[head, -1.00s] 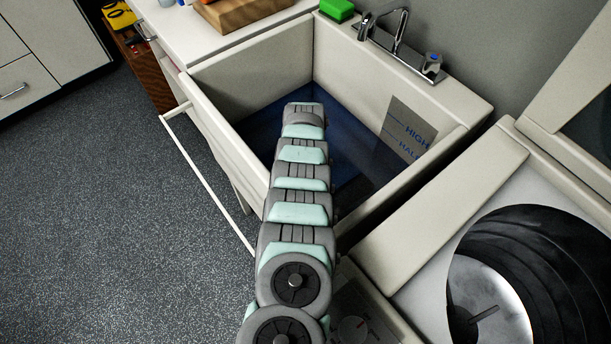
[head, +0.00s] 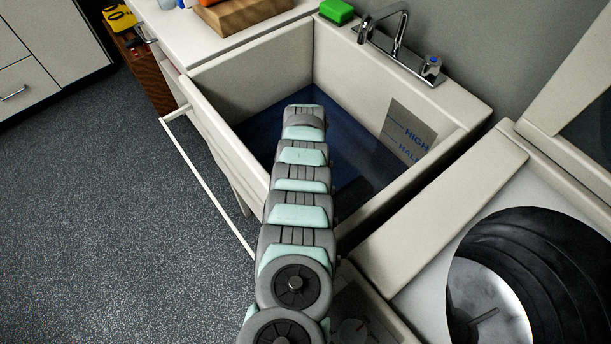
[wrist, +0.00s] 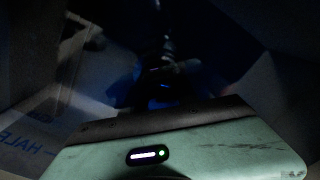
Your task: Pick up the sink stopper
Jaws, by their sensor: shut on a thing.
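My arm reaches down into the pale sink (head: 270,62), which holds dark blue water. In the head view my own arm covers my gripper and whatever is under it. In the wrist view, the green-and-grey housing of my gripper fills the bottom, and its fingers (wrist: 168,72) show only as dim shapes in the dark beyond. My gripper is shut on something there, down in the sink. The sink stopper cannot be made out clearly; it is hidden in the head view and lost in the gloom between the fingers in the wrist view.
A level plate (head: 408,132) marked HIGH and HALF is on the sink's right wall. A tap (head: 400,38) and a green sponge (head: 337,11) are at the back rim. A white rail (head: 208,183) runs along the front. A machine with a black drum (head: 540,270) stands at right.

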